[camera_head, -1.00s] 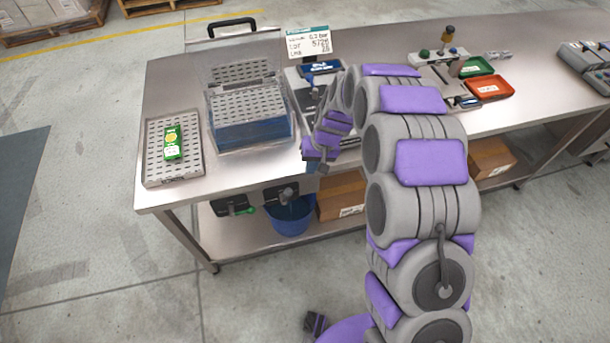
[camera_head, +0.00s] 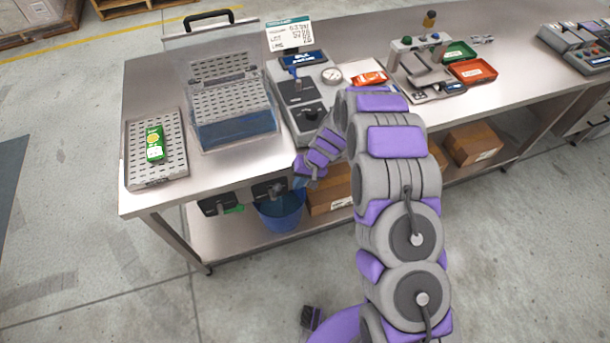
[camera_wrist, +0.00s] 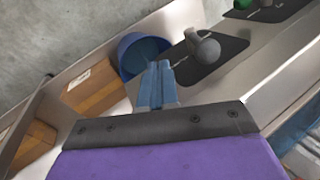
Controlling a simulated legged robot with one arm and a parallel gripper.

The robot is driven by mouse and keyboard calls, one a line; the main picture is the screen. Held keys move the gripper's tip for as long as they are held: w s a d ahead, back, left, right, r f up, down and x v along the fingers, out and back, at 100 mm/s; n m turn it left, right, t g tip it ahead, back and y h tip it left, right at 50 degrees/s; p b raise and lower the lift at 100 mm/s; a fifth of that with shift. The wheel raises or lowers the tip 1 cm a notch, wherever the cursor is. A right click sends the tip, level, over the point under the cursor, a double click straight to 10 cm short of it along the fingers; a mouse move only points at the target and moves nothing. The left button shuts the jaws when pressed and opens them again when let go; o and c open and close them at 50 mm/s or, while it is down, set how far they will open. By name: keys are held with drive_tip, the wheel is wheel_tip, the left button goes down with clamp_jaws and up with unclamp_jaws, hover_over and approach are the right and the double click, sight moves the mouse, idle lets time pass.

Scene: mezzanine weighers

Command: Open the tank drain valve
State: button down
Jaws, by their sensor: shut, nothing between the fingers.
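The clear tank (camera_head: 236,128) with blue water and an open lid stands on the steel bench. Under the bench's front edge are two black plates. The right plate carries a grey valve knob (camera_head: 277,190), above the blue bucket (camera_head: 281,216); the left plate has a green handle (camera_head: 234,209). In the wrist view the round grey knob (camera_wrist: 207,50) is right of my gripper, and the bucket (camera_wrist: 132,62) is just behind its fingertips. My gripper (camera_wrist: 158,75) is shut and empty, apart from the knob. In the head view my gripper (camera_head: 299,181) is just right of the knob.
A perforated tray (camera_head: 140,176) with a green packet (camera_head: 155,143) is left of the tank. Cardboard boxes (camera_head: 330,190) stand on the lower shelf right of the bucket.

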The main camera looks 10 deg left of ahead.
sight(278, 186)
drive_tip(key=shift+t+h, duration=0.3)
drive_tip(key=shift+h, duration=0.2)
drive_tip(key=s+a, duration=0.1)
drive_tip(key=s+a+r+p, duration=0.1)
drive_tip(key=a, duration=0.1)
drive_tip(key=a+r+p, duration=0.1)
drive_tip(key=a, duration=0.1)
drive_tip(key=shift+s+a, duration=0.25)
drive_tip(key=shift+s, duration=0.15)
drive_tip(key=shift+d+f, duration=0.1)
drive_tip(key=shift+a+r, duration=0.3)
drive_tip(key=shift+r, duration=0.5)
